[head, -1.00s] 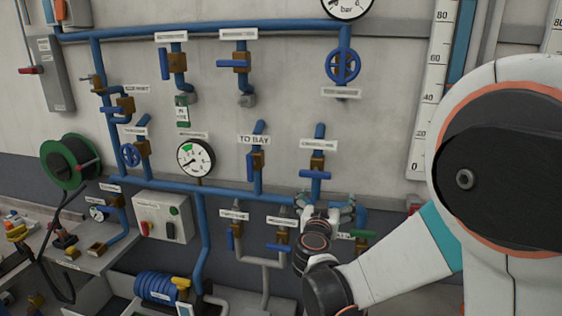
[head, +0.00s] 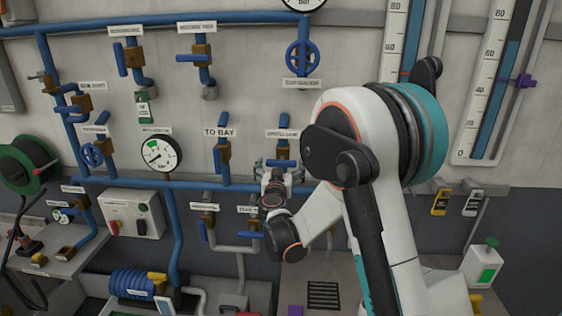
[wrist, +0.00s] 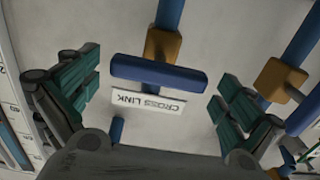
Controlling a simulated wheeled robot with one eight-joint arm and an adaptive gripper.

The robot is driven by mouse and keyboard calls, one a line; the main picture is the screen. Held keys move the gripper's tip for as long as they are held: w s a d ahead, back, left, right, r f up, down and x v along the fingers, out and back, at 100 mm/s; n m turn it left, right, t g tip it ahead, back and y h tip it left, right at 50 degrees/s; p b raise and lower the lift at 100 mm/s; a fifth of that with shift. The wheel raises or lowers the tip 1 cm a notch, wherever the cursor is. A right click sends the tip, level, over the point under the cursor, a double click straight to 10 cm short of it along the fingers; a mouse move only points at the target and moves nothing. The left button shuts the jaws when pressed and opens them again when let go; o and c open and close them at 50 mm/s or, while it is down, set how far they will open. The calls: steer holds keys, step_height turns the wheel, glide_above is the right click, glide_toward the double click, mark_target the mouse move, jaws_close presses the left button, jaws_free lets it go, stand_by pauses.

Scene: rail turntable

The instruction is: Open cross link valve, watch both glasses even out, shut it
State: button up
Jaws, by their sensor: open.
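The cross link valve has a blue bar handle (wrist: 158,75) on a brass body (wrist: 163,44). The handle lies crosswise to its blue pipe, above an inverted CROSS LINK label (wrist: 149,102) in the wrist view. My gripper (wrist: 157,92) is open, its green-padded fingers on either side of the handle and apart from it. In the head view my gripper (head: 279,174) is in front of the valve and partly hides it below its label (head: 283,133). The left glass (head: 414,35) is partly hidden by my arm. The right glass (head: 492,95) shows blue; its exact level is unclear.
The TO BAY valve (head: 222,155) is left of the cross link valve. A pressure gauge (head: 161,152) is farther left. Two valves (head: 206,228) (head: 249,240) are below, and a blue handwheel (head: 302,58) is above. A purple marker (head: 523,81) is by the right glass.

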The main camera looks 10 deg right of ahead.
steer(key=shift+x, duration=1)
steer(key=c, duration=0.9)
